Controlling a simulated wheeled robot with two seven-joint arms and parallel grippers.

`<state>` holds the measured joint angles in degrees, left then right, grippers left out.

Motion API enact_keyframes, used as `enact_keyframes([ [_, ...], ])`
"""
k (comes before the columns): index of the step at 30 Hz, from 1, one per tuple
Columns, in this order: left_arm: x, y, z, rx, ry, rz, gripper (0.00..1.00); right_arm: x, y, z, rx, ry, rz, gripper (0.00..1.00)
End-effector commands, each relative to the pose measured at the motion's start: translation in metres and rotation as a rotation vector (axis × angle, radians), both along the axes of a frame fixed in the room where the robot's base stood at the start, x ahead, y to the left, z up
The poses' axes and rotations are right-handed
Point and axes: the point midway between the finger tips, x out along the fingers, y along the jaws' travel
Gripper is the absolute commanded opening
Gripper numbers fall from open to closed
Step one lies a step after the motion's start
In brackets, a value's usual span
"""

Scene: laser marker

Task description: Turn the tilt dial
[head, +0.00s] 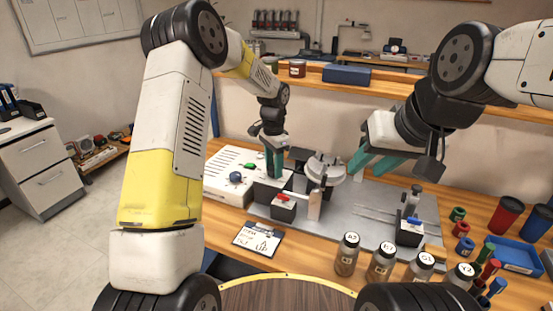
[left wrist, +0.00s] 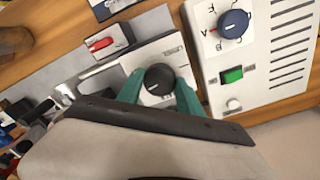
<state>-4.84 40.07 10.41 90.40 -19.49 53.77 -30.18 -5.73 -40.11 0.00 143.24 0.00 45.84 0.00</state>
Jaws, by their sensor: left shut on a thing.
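A black round dial (left wrist: 160,79) with a white pointer mark sits on a light plate in the left wrist view. My left gripper (left wrist: 159,88) is shut on it, with one teal finger on each side. In the head view my left gripper (head: 274,175) points down at the bench, and its fingers hide the dial there. I cannot read the plate's lettering. My right gripper (head: 372,165) is above the grey metal plate (head: 375,205); its teal fingers look apart and empty.
A white control box has a blue knob (head: 236,177) and a green button (head: 250,166). A red-handled lever (head: 283,198) stands near my left gripper. A clipboard (head: 258,236), several bottles (head: 347,254) and a blue tray (head: 513,255) lie toward the front.

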Motion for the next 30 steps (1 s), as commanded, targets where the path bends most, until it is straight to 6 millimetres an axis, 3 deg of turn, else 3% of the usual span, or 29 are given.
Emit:
enact_keyframes([
  [12, 0.002, -0.0003, 0.0018, -0.001, -0.007, -0.167, 0.03, 0.0, 0.0, 0.0, 0.0, 0.0, 0.0, 0.36],
  [27, 0.002, -0.0003, 0.0019, -0.001, -0.006, -0.186, 0.03, 0.0, 0.0, 0.0, 0.0, 0.0, 0.0, 0.36],
  [28, 0.002, -0.0003, 0.0019, -0.001, -0.006, -0.186, 0.45, 0.0, 0.0, 0.0, 0.0, 0.0, 0.0, 0.36],
  [30, 0.0018, -0.0003, 0.0017, -0.001, -0.006, -0.186, 0.59, 0.0, 0.0, 0.0, 0.0, 0.0, 0.0, 0.36],
])
